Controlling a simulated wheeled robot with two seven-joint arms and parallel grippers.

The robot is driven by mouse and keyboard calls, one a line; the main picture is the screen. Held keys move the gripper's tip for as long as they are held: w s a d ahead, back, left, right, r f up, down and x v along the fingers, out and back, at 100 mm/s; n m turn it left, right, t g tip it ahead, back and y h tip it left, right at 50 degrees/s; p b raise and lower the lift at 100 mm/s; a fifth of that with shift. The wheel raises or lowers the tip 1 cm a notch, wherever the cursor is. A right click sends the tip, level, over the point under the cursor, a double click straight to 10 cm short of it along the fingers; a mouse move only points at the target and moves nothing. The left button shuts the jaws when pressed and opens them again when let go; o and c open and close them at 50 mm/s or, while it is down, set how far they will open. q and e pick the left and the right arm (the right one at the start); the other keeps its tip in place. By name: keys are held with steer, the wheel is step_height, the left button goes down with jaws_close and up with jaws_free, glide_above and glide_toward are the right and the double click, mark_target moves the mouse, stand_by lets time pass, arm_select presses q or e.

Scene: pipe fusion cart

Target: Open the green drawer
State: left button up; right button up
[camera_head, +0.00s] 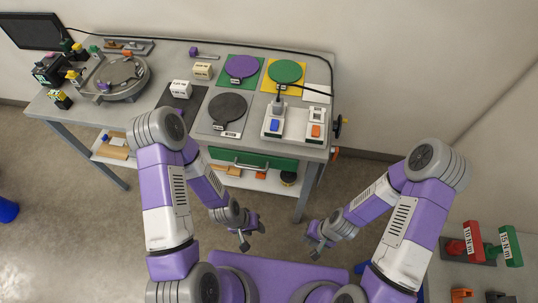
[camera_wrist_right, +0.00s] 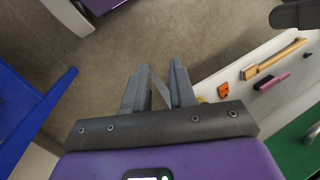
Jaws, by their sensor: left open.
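The green drawer (camera_head: 270,161) is under the front edge of the grey workbench, with a metal bar handle (camera_head: 249,165) across its front. Its front looks flush with the bench, so it appears shut. A green panel, likely the drawer front, shows at the lower right of the right wrist view (camera_wrist_right: 298,152). My left gripper (camera_head: 253,236) is open and empty, in front of and below the drawer. My right gripper (camera_head: 312,247) is to the right of it, apart from the drawer; its fingers (camera_wrist_right: 160,70) stand apart with nothing between them in the wrist view.
The workbench top (camera_head: 160,75) holds purple, green and black discs, a switch box (camera_head: 290,122) and a round fixture (camera_head: 115,78). A lower shelf (camera_head: 262,181) holds small tools. Red and green torque tools (camera_head: 472,240) stand at right. Floor between grippers and bench is clear.

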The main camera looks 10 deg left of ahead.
steer(key=a+f+m+g+b, duration=0.1)
steer(key=a+f+g+b, duration=0.1)
steer(key=m+t+y+b, duration=0.6)
steer(key=t+y+b, duration=0.1)
steer(key=y, duration=0.4)
glide_toward(259, 170)
steer(key=a+f, duration=0.1)
steer(key=a, duration=0.3)
steer(key=shift+w+a+t, duration=0.3)
steer(key=shift+w+t, duration=0.1)
steer(key=shift+w, duration=0.15)
steer(key=b+x, duration=0.1)
steer(key=x, duration=0.6)
steer(key=shift+f+b, duration=0.15)
steer(key=shift+b, duration=0.15)
jaws_close()
